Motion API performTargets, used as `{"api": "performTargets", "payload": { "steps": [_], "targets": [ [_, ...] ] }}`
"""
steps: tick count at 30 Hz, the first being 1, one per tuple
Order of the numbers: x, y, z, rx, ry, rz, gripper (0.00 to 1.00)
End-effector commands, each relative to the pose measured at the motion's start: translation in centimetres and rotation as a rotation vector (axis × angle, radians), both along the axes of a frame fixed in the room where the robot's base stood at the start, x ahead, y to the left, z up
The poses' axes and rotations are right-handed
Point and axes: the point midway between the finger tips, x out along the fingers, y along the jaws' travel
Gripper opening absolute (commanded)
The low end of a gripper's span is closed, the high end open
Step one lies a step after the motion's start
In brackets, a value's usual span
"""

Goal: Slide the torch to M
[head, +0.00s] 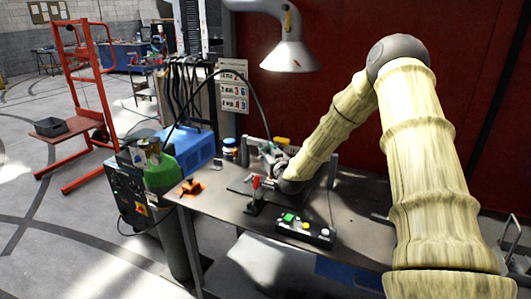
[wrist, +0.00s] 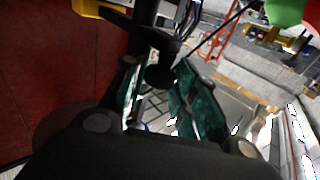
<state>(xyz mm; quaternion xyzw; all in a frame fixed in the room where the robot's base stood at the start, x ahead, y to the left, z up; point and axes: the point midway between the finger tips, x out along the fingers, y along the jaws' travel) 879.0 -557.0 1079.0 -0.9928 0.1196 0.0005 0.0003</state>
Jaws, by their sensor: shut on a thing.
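My gripper (head: 272,160) is low over the workbench, at the end of my padded arm. In the wrist view its two teal-padded fingers (wrist: 158,98) stand on either side of a black, round-ended part (wrist: 160,75), which looks like the torch. The gripper is shut on it. In the head view a dark hose arcs down to the gripper, and the torch is mostly hidden by the gripper and wrist. A dark plate (head: 238,187) lies under the gripper on the bench. I cannot make out a mark M in either view.
A red-topped clamp (head: 256,184) stands close in front of the gripper. A button box (head: 305,229) with green, yellow and white buttons sits at the bench's front.

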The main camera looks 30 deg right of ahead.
Motion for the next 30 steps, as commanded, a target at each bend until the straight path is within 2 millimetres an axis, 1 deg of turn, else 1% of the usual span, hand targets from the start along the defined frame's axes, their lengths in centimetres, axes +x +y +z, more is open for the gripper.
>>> {"api": "performTargets", "payload": {
  "steps": [1,4,13,17,20,23,30],
  "targets": [
    [0.0,-0.1,0.1,0.0,-0.002,-0.002,0.31],
    [0.0,-0.1,0.1,0.0,-0.002,-0.001,0.49],
    [0.1,0.1,0.0,0.0,-0.001,0.001,0.5],
    [-0.4,0.2,0.1,0.0,0.0,0.001,0.5],
    [-1.5,0.5,0.0,0.0,0.001,0.001,0.5],
    [-3.1,0.9,0.0,0.001,0.001,0.001,0.5],
    [-7.4,1.9,0.0,0.001,0.001,0.0,0.5]
  ]
}}
